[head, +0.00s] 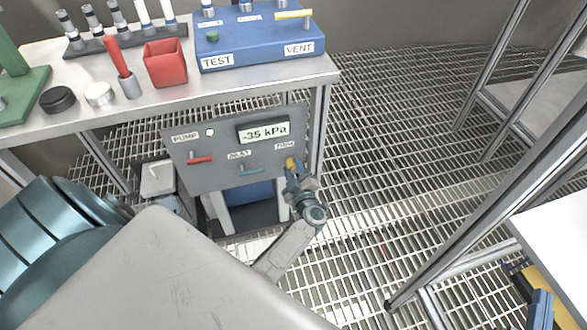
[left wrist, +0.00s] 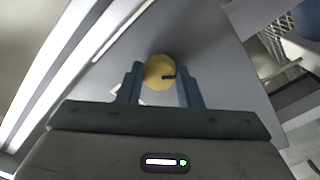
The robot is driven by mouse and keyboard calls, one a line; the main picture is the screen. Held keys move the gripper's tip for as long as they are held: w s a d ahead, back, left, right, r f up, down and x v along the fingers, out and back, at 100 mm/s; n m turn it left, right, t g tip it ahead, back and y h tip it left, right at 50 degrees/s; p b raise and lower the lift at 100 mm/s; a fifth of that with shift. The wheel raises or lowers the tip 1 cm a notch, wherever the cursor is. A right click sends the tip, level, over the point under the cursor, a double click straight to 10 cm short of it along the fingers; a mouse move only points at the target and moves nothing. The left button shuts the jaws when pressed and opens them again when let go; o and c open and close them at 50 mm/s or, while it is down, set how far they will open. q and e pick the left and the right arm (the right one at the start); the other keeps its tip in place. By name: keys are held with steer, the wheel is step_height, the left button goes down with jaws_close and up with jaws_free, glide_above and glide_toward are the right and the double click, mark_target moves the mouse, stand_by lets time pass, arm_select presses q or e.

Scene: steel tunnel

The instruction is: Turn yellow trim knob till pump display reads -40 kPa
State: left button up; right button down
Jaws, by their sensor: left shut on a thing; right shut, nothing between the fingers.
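The yellow trim knob (head: 290,163) is at the panel's lower right, below the TRIM label. My left gripper (head: 292,172) is shut on the knob. In the left wrist view the round yellow knob (left wrist: 159,72), with a dark mark at its right side, sits between the two fingers (left wrist: 159,88). My right gripper (head: 540,306) is at the bottom right corner, shut and empty, away from the panel.
On the bench (head: 220,88) stand a blue TEST/VENT box (head: 262,42), a red cup (head: 165,64) and a tube rack (head: 125,38). Metal frame posts stand at the right over open grating.

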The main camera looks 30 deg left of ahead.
steer(key=shift+f, duration=0.15)
stand_by(0.3)
arm_select(q)
steer(key=o, duration=1)
steer(key=p+v, duration=0.1)
steer(key=v, duration=1)
arm_select(e)
step_height(320, 180, down, 6)
steer(key=s+g, duration=0.2)
steer(key=g, duration=0.1)
steer(key=shift+a+g, duration=0.25)
steer(key=shift+g, duration=0.15)
